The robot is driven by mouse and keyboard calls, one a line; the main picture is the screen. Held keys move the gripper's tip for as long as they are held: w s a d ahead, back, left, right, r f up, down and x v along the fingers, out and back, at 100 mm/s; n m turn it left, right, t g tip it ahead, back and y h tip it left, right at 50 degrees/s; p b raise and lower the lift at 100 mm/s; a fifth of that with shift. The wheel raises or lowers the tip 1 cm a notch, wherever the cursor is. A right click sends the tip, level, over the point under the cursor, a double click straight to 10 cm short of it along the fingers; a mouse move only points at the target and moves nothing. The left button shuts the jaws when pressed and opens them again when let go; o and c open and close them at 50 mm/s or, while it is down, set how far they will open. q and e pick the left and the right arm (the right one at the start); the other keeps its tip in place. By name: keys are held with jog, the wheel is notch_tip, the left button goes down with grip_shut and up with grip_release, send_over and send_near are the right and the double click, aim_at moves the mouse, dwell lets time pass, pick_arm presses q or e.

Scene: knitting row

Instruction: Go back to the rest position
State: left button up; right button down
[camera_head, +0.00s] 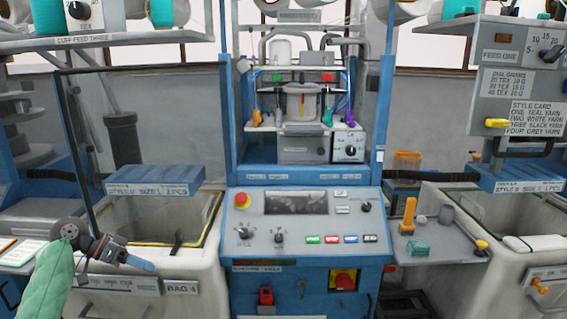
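My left arm comes in at the lower left in a green sleeve. Its gripper (138,262) points right, above the front rim of the left grey bin (190,262). The dark fingers have a blue end, and I cannot tell whether they are open or shut. I make out nothing held in them. My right gripper is not in view.
A blue machine with a control panel (305,222) stands in the middle. A small grey shelf (440,240) with an orange-topped tool (408,214) is right of it. Another grey bin (515,265) stands far right. A dark post (78,150) rises near my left arm.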

pick_arm(q)
jog(key=s+d+f+n+y, duration=0.1)
jog(key=s+d+f+y, duration=0.1)
jog(key=s+d+f, duration=0.55)
jog(key=s+d+f+n+y, duration=0.1)
jog(key=s+d+f, duration=0.25)
jog(key=f, duration=0.65)
jog(key=s+d+f+n+y, duration=0.1)
jog(key=s+d+f+y, duration=0.1)
jog(key=s+d+f, duration=0.55)
jog(key=s+d+f+n+y, duration=0.1)
jog(key=s+d+f, duration=0.1)
jog(key=s, duration=0.8)
jog(key=s+d+f+n+y, duration=0.1)
jog(key=s+d+f+y, duration=0.1)
jog(key=s, duration=0.8)
jog(key=shift+s+d+f+n+g+y, duration=0.3)
jog(key=shift+d+f+n, duration=0.1)
jog(key=shift+d+f, duration=0.5)
